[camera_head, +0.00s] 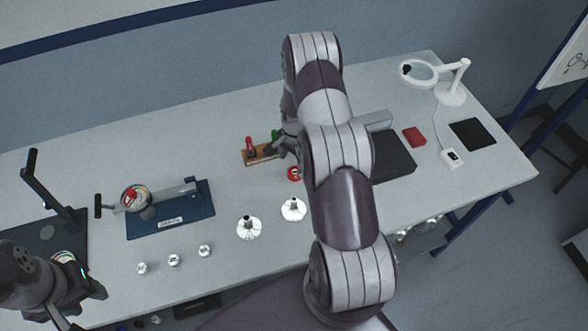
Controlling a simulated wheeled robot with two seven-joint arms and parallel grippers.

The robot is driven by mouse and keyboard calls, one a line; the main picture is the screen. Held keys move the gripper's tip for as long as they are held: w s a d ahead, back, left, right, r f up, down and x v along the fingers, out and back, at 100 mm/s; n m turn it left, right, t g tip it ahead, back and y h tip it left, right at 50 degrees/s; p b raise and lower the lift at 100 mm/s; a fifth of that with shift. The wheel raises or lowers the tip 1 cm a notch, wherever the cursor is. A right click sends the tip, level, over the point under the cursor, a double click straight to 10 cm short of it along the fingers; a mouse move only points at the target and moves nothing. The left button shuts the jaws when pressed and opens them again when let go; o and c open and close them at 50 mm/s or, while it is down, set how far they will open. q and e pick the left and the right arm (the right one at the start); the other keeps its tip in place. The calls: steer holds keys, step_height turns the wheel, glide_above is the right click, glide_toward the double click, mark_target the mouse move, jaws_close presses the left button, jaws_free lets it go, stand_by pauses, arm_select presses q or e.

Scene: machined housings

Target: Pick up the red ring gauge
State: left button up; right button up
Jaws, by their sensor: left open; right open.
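A small red ring (293,174), which looks like the red ring gauge, lies on the table just left of my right arm; the arm may cover part of its right edge. My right gripper (284,144) is open, above the table behind the ring and beside a wooden stand (259,156). The stand carries a red-handled piece (249,146) and a green piece (275,135). My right arm hides part of the gripper, and I cannot tell whether it touches the stand. My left gripper (82,292) is open and empty at the lower left, far from the ring.
Two white-based pieces (249,228) with dark tops stand in front of the ring. Several small metal parts (174,260) lie near the front edge. A blue fixture (170,222) is at left. A dark case (393,160), red box (414,137) and magnifier lamp (454,94) are at right.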

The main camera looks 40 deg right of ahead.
mark_target(295, 168)
steer(key=f, duration=0.1)
steer(key=f+p, duration=0.1)
steer(key=s+f, duration=0.1)
steer(key=shift+a+f+p, duration=0.25)
steer(key=shift+f+p, duration=0.05)
steer(key=shift+p, duration=0.1)
steer(key=shift+w+f, duration=0.1)
steer(key=shift+f, duration=0.15)
steer(key=shift+w+d+f, duration=0.1)
steer(key=shift+w+f, duration=0.05)
steer(key=shift+f, duration=0.05)
steer(key=c, duration=0.5)
steer(key=shift+r, duration=0.1)
steer(key=c, duration=0.7)
steer(key=shift+c, duration=0.2)
